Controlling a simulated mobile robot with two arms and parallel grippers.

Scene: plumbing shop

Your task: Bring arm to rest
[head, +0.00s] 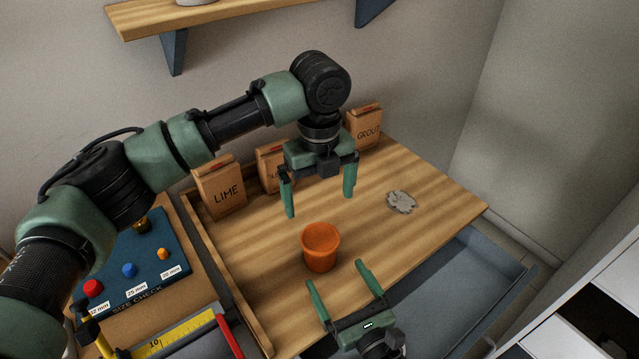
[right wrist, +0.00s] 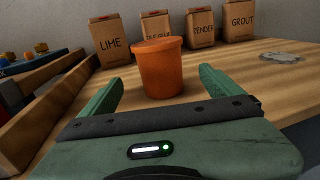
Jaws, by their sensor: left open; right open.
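My left gripper (head: 319,203) is open and empty, pointing down above the wooden bench top (head: 420,215), behind the orange tub. My left arm reaches across from the left in the head view. My right gripper (head: 338,279) is open and empty at the bench's front, low in the head view. Its fingers point toward the orange tub (head: 320,247), which stands upright on the bench. In the right wrist view the tub (right wrist: 160,68) stands just beyond and between the two fingertips, and no finger is seen closed on it.
Bags marked LIME (head: 221,190) and GROUT (head: 365,128) stand with others along the wall. A grey patch (head: 401,202) lies on the bench's right. A blue size-check board (head: 150,264) is at left. An open drawer (head: 440,290) juts out in front. A shelf (head: 190,18) hangs above.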

